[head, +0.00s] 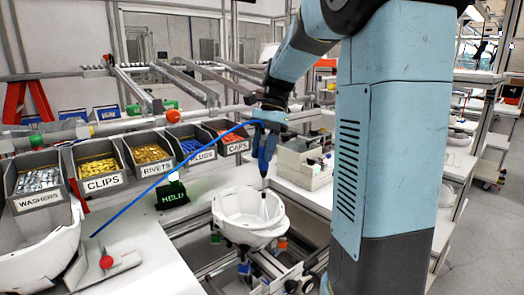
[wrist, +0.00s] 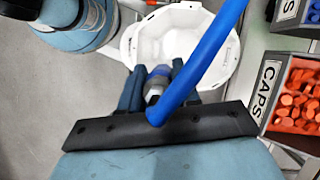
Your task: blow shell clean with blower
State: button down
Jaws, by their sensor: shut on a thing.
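My gripper (head: 264,150) is shut on the blower (wrist: 157,82), a blue and grey tool with a blue hose (head: 165,172). Its nozzle points down over the open white helmet shell (head: 228,219), which rests hollow side up on a fixture in the middle of the head view. The nozzle tip shows inside the shell's outline; I cannot tell whether it touches. In the wrist view the shell (wrist: 222,70) lies beyond the gripper fingers, and the hose crosses in front of it. No dust or dirt can be made out inside.
Another white shell (head: 40,262) lies at the left. The hose runs across to the bench.

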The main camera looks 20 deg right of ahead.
jog(key=c, duration=1.4)
grip_release()
jog(key=shift+c, duration=0.8)
jog(key=shift+r, duration=5.05)
